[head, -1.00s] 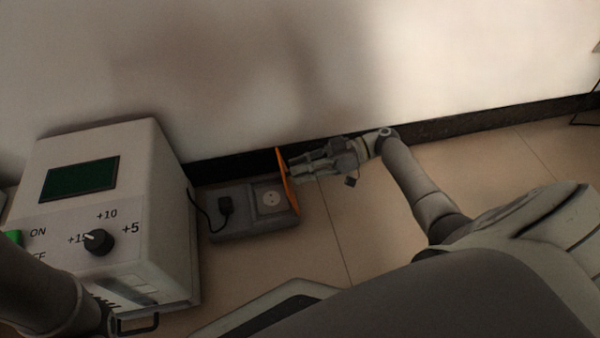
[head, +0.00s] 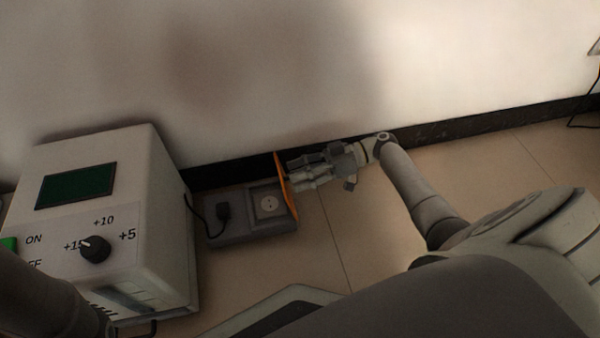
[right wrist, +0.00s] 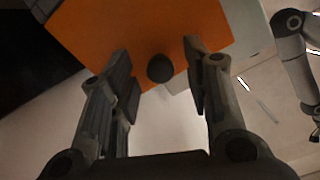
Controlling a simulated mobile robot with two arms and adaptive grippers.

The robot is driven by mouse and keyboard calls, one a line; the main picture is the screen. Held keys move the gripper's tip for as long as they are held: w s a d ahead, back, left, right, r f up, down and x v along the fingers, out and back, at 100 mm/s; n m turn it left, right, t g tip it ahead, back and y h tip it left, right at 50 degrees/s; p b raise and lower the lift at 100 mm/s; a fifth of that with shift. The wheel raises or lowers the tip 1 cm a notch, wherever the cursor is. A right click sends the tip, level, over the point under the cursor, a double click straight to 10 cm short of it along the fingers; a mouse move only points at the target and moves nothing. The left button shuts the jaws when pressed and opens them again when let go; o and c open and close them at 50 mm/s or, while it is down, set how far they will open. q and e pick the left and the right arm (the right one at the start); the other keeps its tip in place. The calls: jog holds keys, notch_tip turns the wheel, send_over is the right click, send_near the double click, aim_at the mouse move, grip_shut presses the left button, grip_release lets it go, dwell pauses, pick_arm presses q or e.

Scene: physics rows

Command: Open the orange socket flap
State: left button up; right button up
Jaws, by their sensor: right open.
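The orange socket flap (head: 284,184) stands swung up at the right side of the grey socket box (head: 235,234), seen nearly edge-on in the head view. The socket (head: 268,204) beside it is uncovered. In the right wrist view the flap (right wrist: 140,35) fills the top, with a dark round knob (right wrist: 160,68) near its lower edge. My right gripper (head: 292,174) is at the flap's right side. In the wrist view its open fingers (right wrist: 163,85) lie either side of the knob; I cannot tell whether they touch the flap. My left gripper is not in view.
A black plug (head: 223,212) with a cord sits in the box's left socket. A beige machine (head: 160,215) with a dial and green screen stands to the left. The wall's dark skirting (head: 440,132) runs behind. Floor (head: 370,235) right of the box is clear.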

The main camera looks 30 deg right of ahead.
jog(key=v, duration=1.2)
jog(key=shift+f, duration=0.1)
